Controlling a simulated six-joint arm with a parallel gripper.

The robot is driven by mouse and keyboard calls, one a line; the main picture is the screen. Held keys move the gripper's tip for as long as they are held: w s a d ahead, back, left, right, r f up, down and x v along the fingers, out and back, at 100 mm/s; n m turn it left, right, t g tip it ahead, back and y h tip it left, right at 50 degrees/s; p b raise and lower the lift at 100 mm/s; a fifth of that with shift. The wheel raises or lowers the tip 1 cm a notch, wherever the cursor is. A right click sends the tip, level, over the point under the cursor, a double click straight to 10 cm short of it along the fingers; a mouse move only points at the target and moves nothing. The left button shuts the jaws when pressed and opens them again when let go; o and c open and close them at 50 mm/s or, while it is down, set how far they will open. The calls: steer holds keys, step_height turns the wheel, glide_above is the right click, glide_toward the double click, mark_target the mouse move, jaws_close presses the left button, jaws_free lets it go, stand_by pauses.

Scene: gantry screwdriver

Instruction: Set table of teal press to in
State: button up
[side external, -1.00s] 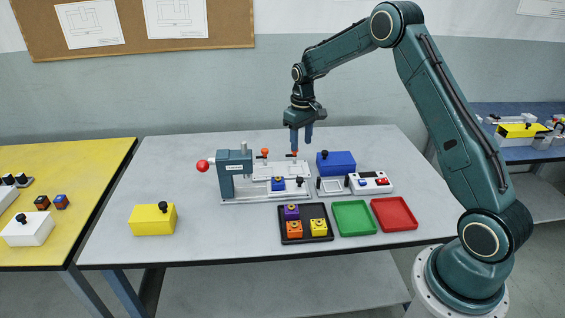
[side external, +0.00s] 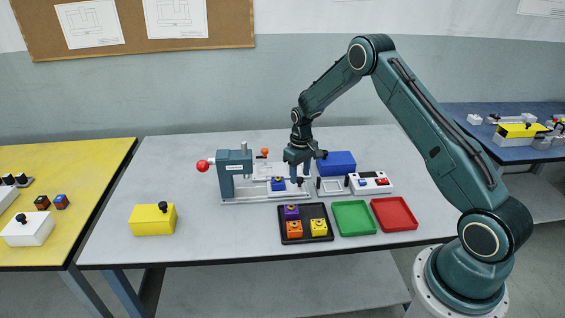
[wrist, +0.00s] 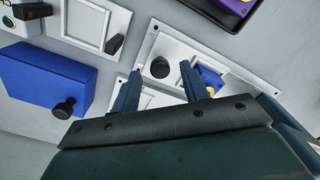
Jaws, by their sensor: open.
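The teal press (side external: 235,172) stands on a pale base plate, with a red ball handle at its left. Its light table (side external: 262,188) sits to the right of the press column and carries a blue part (side external: 278,184). The wrist view shows the table's black knob (wrist: 159,67) and part of the blue part (wrist: 211,80) behind a finger. My gripper (side external: 299,178) is down at the right end of the table. In the wrist view my gripper (wrist: 161,70) is open, with the knob between its fingertips. I cannot tell whether either finger touches it.
A blue box (side external: 336,163) with a black knob stands close behind and right of my gripper. A white control box (side external: 370,183) and an empty frame (side external: 330,186) are to the right. A black tray (side external: 306,238) of blocks, a green tray (side external: 354,218) and a red tray (side external: 394,214) lie in front.

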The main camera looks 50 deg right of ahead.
mark_target(279, 178)
steer(key=shift+f, duration=0.5)
jaws_close()
steer(key=shift+w+a, duration=2.45)
steer(key=shift+w, duration=0.05)
jaws_free()
steer(key=shift+r, duration=0.1)
